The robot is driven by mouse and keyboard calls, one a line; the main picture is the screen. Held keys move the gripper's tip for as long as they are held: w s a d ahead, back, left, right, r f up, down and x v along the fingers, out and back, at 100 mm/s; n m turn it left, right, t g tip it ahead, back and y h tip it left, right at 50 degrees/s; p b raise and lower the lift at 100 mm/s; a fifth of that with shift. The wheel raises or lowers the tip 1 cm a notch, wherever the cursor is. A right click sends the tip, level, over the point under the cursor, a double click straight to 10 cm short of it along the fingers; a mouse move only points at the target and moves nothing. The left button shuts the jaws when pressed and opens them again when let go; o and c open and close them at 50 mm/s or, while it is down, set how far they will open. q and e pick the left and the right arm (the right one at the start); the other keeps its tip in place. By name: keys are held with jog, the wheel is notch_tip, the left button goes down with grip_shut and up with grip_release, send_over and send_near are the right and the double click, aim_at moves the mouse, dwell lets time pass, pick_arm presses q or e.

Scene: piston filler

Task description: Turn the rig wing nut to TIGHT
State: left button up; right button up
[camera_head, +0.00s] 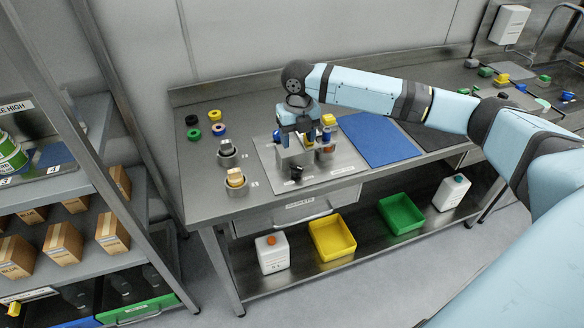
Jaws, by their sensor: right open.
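My right gripper (297,134) is open and points down over the rig (290,155), a grey metal block on a light plate (340,168) on the steel bench. The gripper covers much of the rig's top, so I cannot make out the wing nut or its TIGHT mark for certain. A small black part (296,172) sits at the front of the rig, below the gripper. I cannot tell whether the fingers touch anything. My left gripper is out of view.
Left of the rig stand two round holders (227,158) and (236,183), with colored rings (217,129) behind. A blue mat (378,139) lies to the right. Yellow (331,238) and green (401,213) bins stand on the lower shelf. A rack with boxes (63,242) is at left.

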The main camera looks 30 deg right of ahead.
aim_at(297, 169)
notch_tip(297, 169, down, 11)
jog(key=shift+f, duration=0.1)
dwell(0.3)
